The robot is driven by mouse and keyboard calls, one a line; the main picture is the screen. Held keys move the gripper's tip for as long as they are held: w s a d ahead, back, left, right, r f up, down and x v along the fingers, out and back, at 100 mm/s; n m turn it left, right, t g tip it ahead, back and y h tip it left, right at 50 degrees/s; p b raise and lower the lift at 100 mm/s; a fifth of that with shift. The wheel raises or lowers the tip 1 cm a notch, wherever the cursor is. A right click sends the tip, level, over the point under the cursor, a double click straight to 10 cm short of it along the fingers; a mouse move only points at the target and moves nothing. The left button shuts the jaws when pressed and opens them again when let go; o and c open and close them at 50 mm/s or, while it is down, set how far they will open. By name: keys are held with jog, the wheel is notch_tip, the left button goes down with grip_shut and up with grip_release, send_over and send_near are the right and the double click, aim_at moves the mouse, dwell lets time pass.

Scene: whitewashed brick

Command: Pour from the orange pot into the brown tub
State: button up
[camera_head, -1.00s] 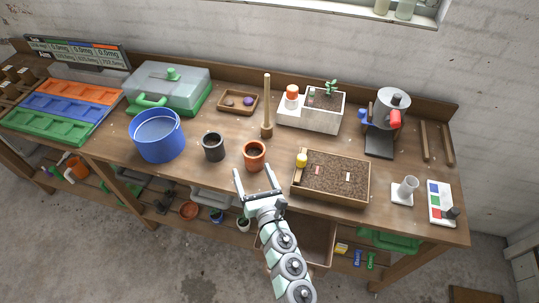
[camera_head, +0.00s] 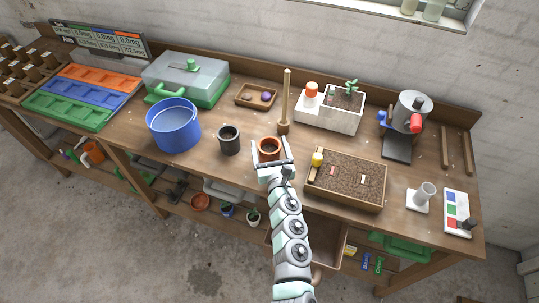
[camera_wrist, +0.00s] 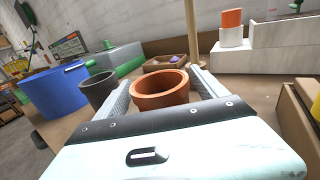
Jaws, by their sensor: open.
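The orange pot (camera_head: 268,146) stands upright on the bench, near its front edge. My gripper (camera_head: 272,158) is open, with one finger on each side of the pot. In the wrist view the pot (camera_wrist: 162,98) sits between the fingers; I cannot tell whether either finger touches it. Its contents are not clear. A brown wooden box (camera_head: 343,199) filled with soil stands to the right on the bench. An open brown bin (camera_head: 340,246) shows below the bench front, partly hidden by my arm. I cannot tell for certain which is the brown tub.
A dark pot (camera_head: 229,141) and a blue bucket (camera_head: 174,126) stand left of the orange pot. A wooden post (camera_head: 286,100) stands close behind it. A yellow-topped item (camera_head: 317,159) sits at the soil box's left corner. A white planter (camera_head: 345,110) is behind.

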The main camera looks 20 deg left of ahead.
jog(key=shift+x, duration=1.25)
jog(key=shift+c, duration=0.4)
jog(key=c, duration=1.5)
